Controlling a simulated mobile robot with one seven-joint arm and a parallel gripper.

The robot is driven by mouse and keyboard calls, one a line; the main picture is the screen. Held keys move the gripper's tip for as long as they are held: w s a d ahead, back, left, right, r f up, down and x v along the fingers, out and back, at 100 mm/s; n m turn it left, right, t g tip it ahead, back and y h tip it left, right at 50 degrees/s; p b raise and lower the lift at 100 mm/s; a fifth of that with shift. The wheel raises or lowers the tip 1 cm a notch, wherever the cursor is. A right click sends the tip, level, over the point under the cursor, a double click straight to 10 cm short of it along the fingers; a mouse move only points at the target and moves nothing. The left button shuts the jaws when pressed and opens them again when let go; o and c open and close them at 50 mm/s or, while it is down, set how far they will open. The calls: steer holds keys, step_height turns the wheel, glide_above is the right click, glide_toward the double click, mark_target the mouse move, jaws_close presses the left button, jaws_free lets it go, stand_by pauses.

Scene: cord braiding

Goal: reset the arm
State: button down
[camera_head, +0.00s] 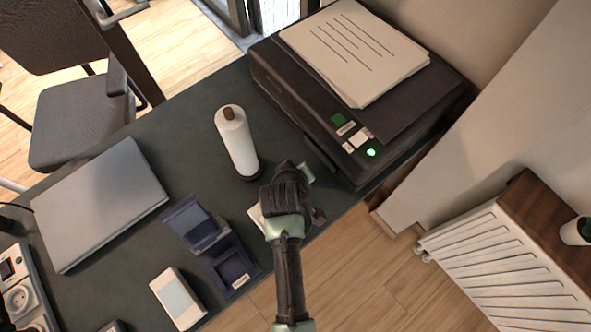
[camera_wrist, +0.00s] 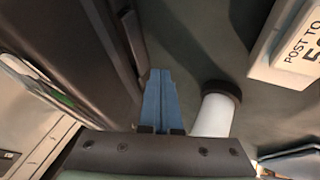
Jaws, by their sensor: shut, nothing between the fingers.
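My gripper (camera_head: 305,172) is over the dark desk (camera_head: 185,150), between the white bottle and the printer, with my forearm running down the head view. In the wrist view its blue fingers (camera_wrist: 160,100) are together with nothing between them. The gripper is apart from the printer's front edge as far as I can tell. My wrist hides part of a white item (camera_head: 257,217) on the desk.
A white bottle (camera_head: 237,143) stands left of my gripper. A black printer (camera_head: 350,130) with paper sheets (camera_head: 355,50) is behind. A laptop (camera_head: 100,205), an open dark blue box (camera_head: 233,268) and a white box (camera_head: 178,298) lie left. A radiator (camera_head: 500,270) stands right.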

steer(key=v, duration=0.3)
steer(key=shift+s+a+r, duration=0.2)
steer(key=shift+s+r, duration=0.05)
